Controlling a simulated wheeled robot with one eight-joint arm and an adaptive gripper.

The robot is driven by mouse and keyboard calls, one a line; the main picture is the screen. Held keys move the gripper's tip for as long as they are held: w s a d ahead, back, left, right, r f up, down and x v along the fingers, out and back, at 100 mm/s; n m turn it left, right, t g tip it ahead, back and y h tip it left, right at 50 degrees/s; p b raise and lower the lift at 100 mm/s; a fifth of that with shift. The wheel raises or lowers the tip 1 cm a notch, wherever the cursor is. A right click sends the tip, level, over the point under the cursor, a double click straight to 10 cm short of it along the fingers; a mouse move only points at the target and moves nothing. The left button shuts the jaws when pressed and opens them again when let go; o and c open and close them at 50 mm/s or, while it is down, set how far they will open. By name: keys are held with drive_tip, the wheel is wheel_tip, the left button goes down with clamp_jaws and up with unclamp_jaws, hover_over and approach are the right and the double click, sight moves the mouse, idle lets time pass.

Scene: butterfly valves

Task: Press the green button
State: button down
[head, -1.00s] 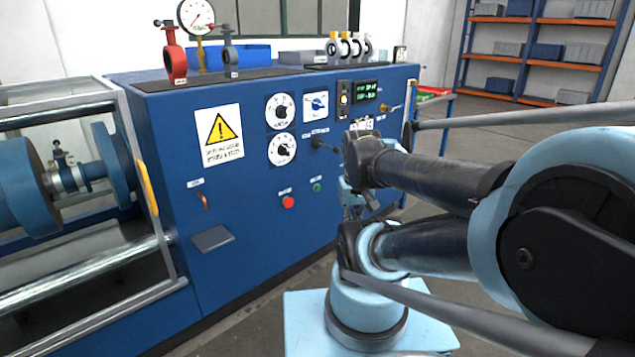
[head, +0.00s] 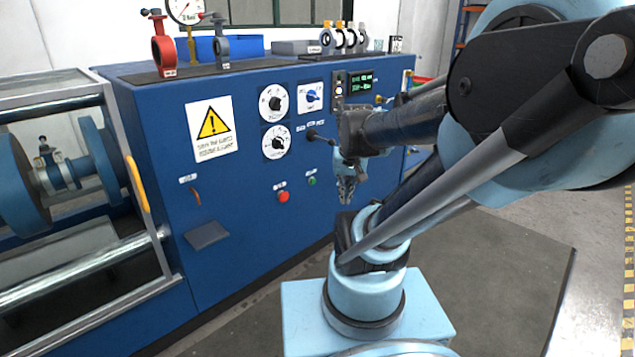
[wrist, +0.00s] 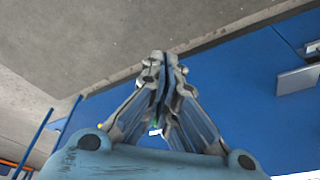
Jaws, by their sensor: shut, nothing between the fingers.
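The small green button (head: 312,181) is on the front of the blue machine, just right of the red button (head: 283,197), with a white label above it. My gripper (head: 346,192) hangs in front of the panel, fingers pointing down, right of the green button in the head view and apart from it. Its fingers are shut and empty. In the wrist view my gripper (wrist: 167,60) shows closed fingertips. A small green spot shows between the finger links there; I cannot tell if it is the button.
A black lever knob (head: 312,135) sticks out of the panel above the green button. Dials (head: 275,140) and a green-lit display (head: 361,88) are higher up. A grey ledge (head: 206,235) juts out at lower left.

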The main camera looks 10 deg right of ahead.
sight(313, 182)
drive_tip(key=w+f+m+t, duration=0.15)
drive_tip(key=w+m, duration=0.25)
drive_tip(key=w, duration=1.8)
drive_tip(key=w+f+m+t, duration=0.1)
drive_tip(key=w+f+m, duration=0.1)
drive_tip(key=w+f, duration=0.4)
drive_tip(key=w+d+f+m+t, duration=0.1)
drive_tip(key=w+f, duration=0.5)
drive_tip(key=w, duration=0.6)
drive_tip(key=shift+w+f+m+t, duration=0.35)
drive_tip(key=shift+m+t, duration=0.1)
drive_tip(key=shift+m, duration=0.25)
drive_tip(key=shift+d, duration=0.1)
drive_tip(key=shift+w+a+f, duration=0.35)
drive_tip(key=shift+w+f, duration=0.95)
drive_tip(key=shift+w, duration=0.25)
drive_tip(key=shift+w+a+f, duration=0.35)
drive_tip(key=shift+w+f, duration=1)
drive_tip(key=shift+w, duration=0.15)
drive_tip(key=shift+w+a+f, duration=0.35)
drive_tip(key=shift+w+f, duration=0.95)
drive_tip(key=shift+w, duration=0.25)
